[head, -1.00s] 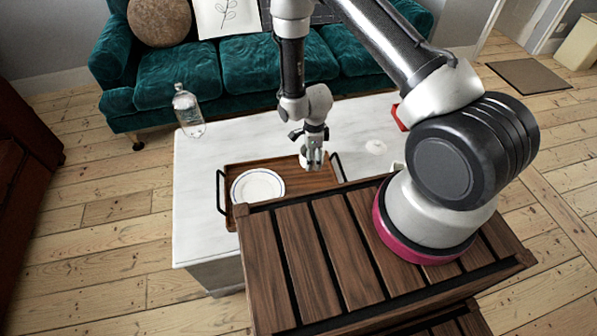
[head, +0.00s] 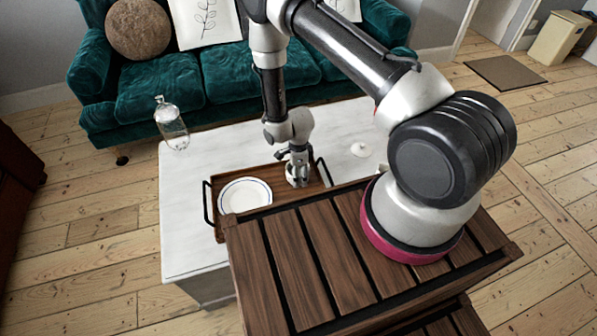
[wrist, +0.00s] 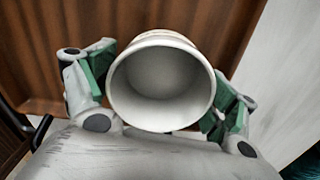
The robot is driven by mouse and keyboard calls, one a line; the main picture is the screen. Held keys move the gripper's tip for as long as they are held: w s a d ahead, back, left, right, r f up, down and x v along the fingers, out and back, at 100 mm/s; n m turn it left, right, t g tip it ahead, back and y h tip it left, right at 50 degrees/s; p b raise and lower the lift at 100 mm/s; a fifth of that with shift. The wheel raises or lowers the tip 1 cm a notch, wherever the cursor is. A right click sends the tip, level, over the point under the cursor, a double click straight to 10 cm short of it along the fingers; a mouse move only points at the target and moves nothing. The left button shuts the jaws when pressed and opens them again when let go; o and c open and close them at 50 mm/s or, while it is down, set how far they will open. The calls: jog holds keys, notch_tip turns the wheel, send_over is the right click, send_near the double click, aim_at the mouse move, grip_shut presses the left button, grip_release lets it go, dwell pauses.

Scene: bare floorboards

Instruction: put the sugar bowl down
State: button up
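The sugar bowl (head: 297,181) is small, white and round. It is upright at the right part of the brown wooden tray (head: 262,172), at or very near the tray's surface; I cannot tell whether its base touches. My gripper (head: 298,168) reaches down to it from above. In the wrist view, the open mouth of the bowl (wrist: 162,88) faces the camera. The green finger pads of my gripper (wrist: 160,92) lie close against its left and right sides. The bowl's base is hidden.
A white plate (head: 245,195) with a dark ring lies left of the bowl on the tray. The tray stands on a white table (head: 185,230). A glass bottle (head: 171,124) is at the table's back left, and a small white lid-like thing (head: 361,149) lies to the right. A teal sofa (head: 160,85) stands behind.

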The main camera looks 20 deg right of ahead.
notch_tip(320, 180, up, 12)
jog(key=shift+r, duration=0.2)
jog(key=d+r+n+t, duration=0.1)
jog(key=d+r+n, duration=0.25)
jog(key=r, duration=1.05)
jog(key=d+r+n+t, duration=0.1)
jog(key=d+r+n, duration=0.3)
jog(key=r, duration=1)
jog(key=s+d+r+n+t, duration=0.1)
jog(key=s+d+r+n, duration=0.2)
jog(key=s+r+n, duration=0.3)
jog(key=s+d+r+n+t, duration=0.1)
jog(key=s+d+r+n, duration=0.2)
jog(key=s+r+n, duration=0.4)
jog(key=s+r, duration=0.6)
jog(key=s, duration=0.3)
jog(key=shift+s+d+r, duration=0.15)
jog(key=shift+s, duration=0.25)
